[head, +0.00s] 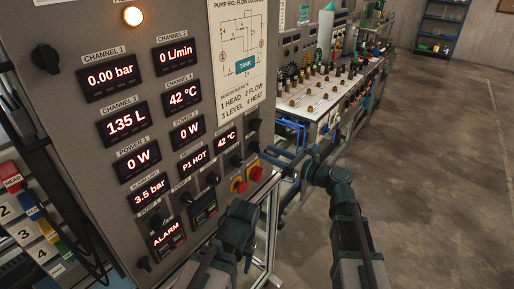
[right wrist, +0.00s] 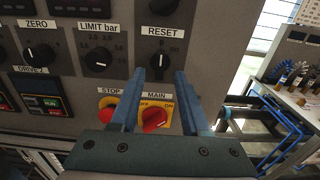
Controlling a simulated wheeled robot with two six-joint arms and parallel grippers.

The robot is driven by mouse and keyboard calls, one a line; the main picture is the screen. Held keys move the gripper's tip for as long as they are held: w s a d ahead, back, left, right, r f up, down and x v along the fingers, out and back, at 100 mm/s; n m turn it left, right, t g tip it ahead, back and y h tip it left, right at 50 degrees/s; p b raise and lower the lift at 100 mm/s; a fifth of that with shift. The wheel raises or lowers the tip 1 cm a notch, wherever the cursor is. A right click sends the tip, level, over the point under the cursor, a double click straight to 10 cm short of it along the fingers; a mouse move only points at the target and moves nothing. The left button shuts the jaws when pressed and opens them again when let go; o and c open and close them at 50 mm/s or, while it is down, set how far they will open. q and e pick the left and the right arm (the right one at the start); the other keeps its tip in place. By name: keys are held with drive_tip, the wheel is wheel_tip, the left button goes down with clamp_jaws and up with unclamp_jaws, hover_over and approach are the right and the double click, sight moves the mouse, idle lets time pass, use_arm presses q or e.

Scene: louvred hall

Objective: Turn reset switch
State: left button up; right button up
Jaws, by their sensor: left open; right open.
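The reset switch (right wrist: 161,61) is a black rotary knob under the RESET label on the grey panel, seen in the right wrist view. It shows small in the head view (head: 254,146) at the panel's right edge. My right gripper (right wrist: 160,75) is open, its two blue fingers apart and pointing at the panel. In the picture the knob appears between the fingertips; I cannot tell whether they touch it. The right gripper also shows in the head view (head: 275,162), just right of the panel edge. My left gripper (head: 240,212) is open and empty, low in front of the panel.
A red main switch (right wrist: 154,121) on a yellow plate and a red stop button (right wrist: 108,112) sit below the reset switch. The limit knob (right wrist: 98,61) is to its left. A bench (head: 315,95) with instruments stands beyond the panel. The floor at right is clear.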

sight(259, 148)
drive_tip(key=shift+x, duration=2.15)
clamp_jaws()
